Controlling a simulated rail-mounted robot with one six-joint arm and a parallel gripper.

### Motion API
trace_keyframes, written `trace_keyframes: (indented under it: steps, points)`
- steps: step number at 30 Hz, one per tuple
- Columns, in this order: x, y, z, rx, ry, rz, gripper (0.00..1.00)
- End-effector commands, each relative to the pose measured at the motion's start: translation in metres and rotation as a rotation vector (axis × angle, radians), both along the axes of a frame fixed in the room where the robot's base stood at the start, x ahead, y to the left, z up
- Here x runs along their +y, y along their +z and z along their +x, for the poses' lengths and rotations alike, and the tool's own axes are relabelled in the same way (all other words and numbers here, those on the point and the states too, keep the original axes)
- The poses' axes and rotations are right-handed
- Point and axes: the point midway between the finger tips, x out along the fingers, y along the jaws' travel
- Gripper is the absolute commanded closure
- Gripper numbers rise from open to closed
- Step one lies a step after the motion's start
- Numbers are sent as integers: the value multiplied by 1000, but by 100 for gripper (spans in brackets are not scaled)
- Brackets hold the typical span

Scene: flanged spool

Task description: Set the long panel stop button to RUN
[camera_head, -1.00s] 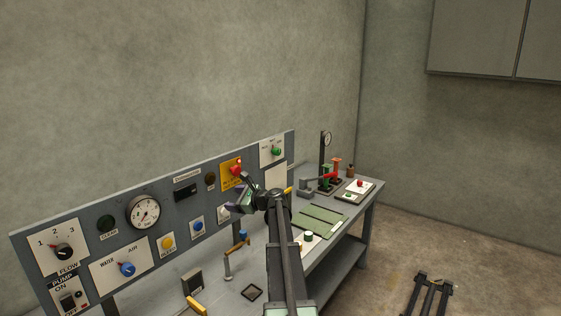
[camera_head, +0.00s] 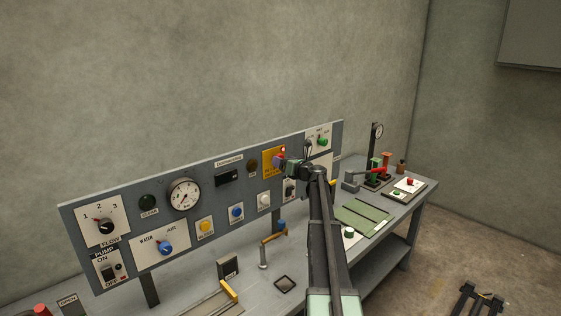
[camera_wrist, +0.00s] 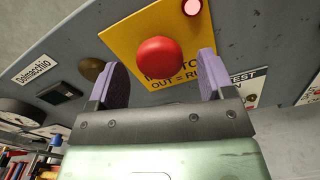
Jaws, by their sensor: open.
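The stop button is a red mushroom head (camera_wrist: 160,56) on a yellow plate (camera_wrist: 120,38) on the long grey panel. In the wrist view it lies between and beyond my two purple fingers. My gripper (camera_wrist: 163,80) is open and faces the button; contact cannot be told. A red lamp (camera_wrist: 192,6) glows at the plate's upper right. In the head view the yellow plate (camera_head: 268,158) shows, and my gripper (camera_head: 284,163) largely covers the button.
A dark dome (camera_wrist: 92,68) and a small black display (camera_wrist: 58,92) sit left of the plate. A white test plate (camera_wrist: 245,86) is at right. In the head view, a green knob (camera_head: 322,141) sits right of the button, and a workbench (camera_head: 210,280) runs below the panel.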

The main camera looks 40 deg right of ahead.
Motion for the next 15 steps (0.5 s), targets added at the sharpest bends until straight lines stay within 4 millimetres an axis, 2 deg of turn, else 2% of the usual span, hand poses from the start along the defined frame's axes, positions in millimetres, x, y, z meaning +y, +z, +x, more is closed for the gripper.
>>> trace_keyframes:
  steps: [1,4,12,15]
  points:
    - [-1,0,10,0,1,0,25]
    - [1,0,20,1,1,-1,25]
    - [2,0,23,0,0,-1,25]
    - [2,0,23,0,0,-1,39]
